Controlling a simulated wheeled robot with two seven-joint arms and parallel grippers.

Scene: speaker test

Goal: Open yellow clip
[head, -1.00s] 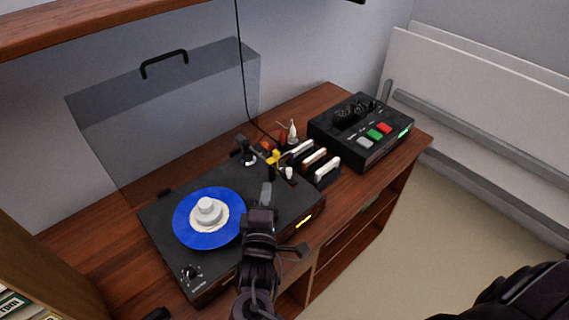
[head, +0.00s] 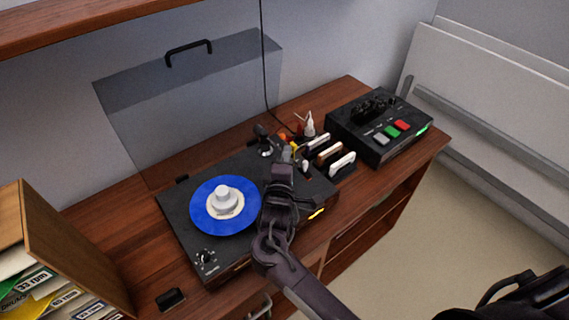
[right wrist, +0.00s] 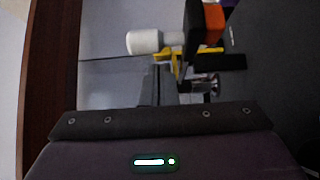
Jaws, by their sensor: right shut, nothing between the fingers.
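The small yellow clip (head: 294,146) is by the tonearm at the right side of the black turntable (head: 183,222). In the head view it is mostly hidden behind my right gripper. In the right wrist view the yellow clip (right wrist: 179,56) shows just past the fingers, beside a white cylinder (right wrist: 146,42) and an orange-and-black part (right wrist: 212,24). My right gripper (head: 287,155) is shut and empty, its fingertips close to the clip. I cannot tell whether they touch it. My left gripper is not in view.
A blue record (head: 205,220) lies on the turntable, whose clear lid (head: 190,110) stands raised behind. Small cartridges (head: 328,153) and a black box with coloured buttons (head: 380,127) stand to the right. A record crate (head: 75,262) is at the left.

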